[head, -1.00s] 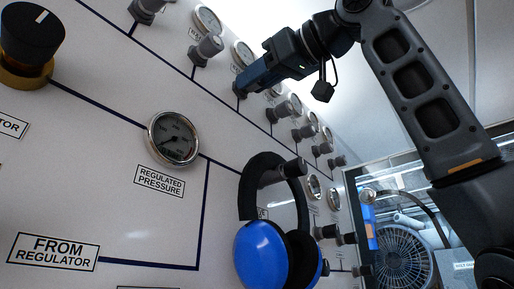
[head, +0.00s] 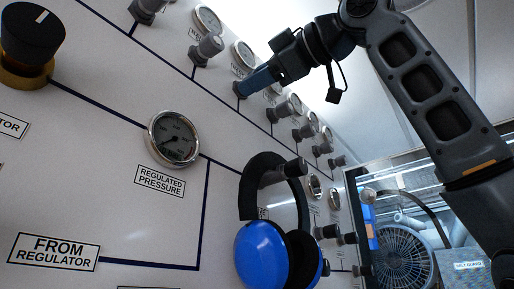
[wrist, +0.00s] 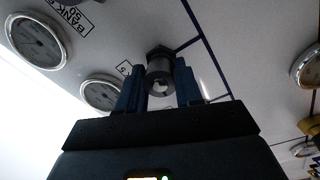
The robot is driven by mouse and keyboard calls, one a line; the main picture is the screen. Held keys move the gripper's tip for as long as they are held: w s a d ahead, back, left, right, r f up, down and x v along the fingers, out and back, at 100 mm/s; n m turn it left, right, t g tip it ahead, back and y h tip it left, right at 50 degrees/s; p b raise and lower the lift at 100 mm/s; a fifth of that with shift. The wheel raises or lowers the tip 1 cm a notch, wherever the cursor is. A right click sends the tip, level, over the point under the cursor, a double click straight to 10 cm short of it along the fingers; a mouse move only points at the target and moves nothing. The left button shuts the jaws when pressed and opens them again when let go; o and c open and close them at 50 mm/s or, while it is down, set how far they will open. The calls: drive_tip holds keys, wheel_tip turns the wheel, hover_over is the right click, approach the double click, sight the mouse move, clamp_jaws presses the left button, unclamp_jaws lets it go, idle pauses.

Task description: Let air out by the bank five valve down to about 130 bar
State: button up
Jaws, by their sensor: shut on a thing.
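My gripper (head: 246,89) is at the upper row of valves on the slanted white panel. Its blue fingers are shut on a dark valve knob, which shows between the fingertips in the wrist view (wrist: 160,72). In the head view the fingers hide this knob. A round gauge (wrist: 101,91) stands beside the held valve in the wrist view, and a larger gauge (wrist: 38,41) lies farther left near a partly cut-off BANK label (wrist: 73,17). The label by the held valve is mostly hidden. I cannot read the gauge values or tell this bank's number for sure.
Blue ear defenders (head: 262,252) hang on the panel below my gripper. A regulated pressure gauge (head: 173,138) and a large black knob (head: 31,33) are to the left. More valves (head: 303,131) and gauges run along the row to the right. A fan (head: 401,254) shows at lower right.

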drive_tip(key=shift+s+a+f, duration=0.1)
idle(0.4)
drive_tip(key=o, duration=1)
drive_tip(key=shift+o, duration=0.2)
drive_tip(key=b+v, duration=0.2)
drive_tip(key=v, duration=0.5)
drive_tip(key=shift+s+d, duration=0.2)
drive_tip(key=shift+d, duration=0.2)
idle(0.4)
